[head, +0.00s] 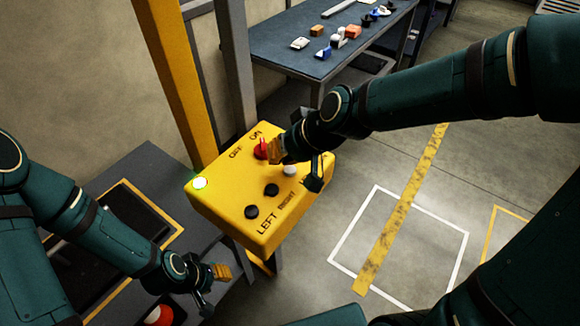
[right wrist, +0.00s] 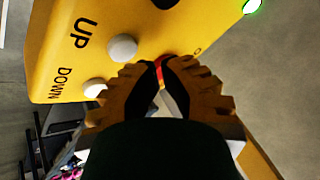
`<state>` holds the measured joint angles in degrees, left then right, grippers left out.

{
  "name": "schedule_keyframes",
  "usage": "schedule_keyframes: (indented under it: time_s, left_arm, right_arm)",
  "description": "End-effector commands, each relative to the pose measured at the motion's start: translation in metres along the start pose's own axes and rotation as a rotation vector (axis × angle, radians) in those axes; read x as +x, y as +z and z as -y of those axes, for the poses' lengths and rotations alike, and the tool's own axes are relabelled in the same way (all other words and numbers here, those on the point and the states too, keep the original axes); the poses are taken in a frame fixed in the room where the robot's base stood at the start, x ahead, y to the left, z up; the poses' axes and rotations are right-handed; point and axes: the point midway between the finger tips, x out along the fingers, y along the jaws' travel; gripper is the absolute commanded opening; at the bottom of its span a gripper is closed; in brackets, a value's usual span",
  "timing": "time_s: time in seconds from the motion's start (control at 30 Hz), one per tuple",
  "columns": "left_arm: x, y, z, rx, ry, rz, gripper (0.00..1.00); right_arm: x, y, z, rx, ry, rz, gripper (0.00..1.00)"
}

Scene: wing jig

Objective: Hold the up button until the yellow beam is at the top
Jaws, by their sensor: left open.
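The yellow control box (head: 225,205) fills the middle of the head view. The white up button (right wrist: 122,47) shows clear beside its UP label in the right wrist view; it is partly visible in the head view (head: 290,170). A white down button (right wrist: 95,87) is beside it, close to one finger. My right gripper (right wrist: 160,72) has its fingertips close together around the red switch (head: 261,149), apart from the up button. My left gripper (head: 222,284) is open and empty, low left of the box. The yellow beam cannot be made out; a yellow upright post (head: 172,85) stands behind the box.
A green lamp (head: 200,183) glows on the box corner. Two black buttons (head: 271,190) sit by the LEFT and RIGHT labels. A workbench (head: 275,40) with small parts stands behind. A grey platform (head: 150,165) lies left. The marked floor (head: 400,235) at right is open.

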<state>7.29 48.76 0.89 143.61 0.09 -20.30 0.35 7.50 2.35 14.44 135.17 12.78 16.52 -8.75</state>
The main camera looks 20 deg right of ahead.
Motion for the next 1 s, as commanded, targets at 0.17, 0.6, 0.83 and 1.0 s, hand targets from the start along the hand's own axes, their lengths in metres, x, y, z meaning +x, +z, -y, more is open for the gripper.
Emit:
schedule_keyframes:
  time_s: [0.17, 0.6, 0.83, 1.0]
  left_arm:
    - [0.000, 0.000, 0.000, 0.000, 0.000, 0.000, 0.42]
    - [0.008, 0.001, 0.003, 0.000, 0.000, 0.000, 0.42]
    - [0.009, 0.001, 0.004, 0.000, 0.000, 0.000, 0.42]
    - [0.009, 0.001, 0.003, 0.000, 0.000, 0.000, 0.42]
  right_arm:
    - [0.000, 0.000, 0.000, 0.000, 0.000, 0.000, 0.00]
    - [0.006, 0.003, -0.003, 0.000, 0.000, 0.000, 0.00]
    - [0.007, 0.004, -0.004, 0.000, 0.000, 0.000, 0.00]
    - [0.007, 0.004, -0.004, 0.000, 0.000, 0.000, 0.00]
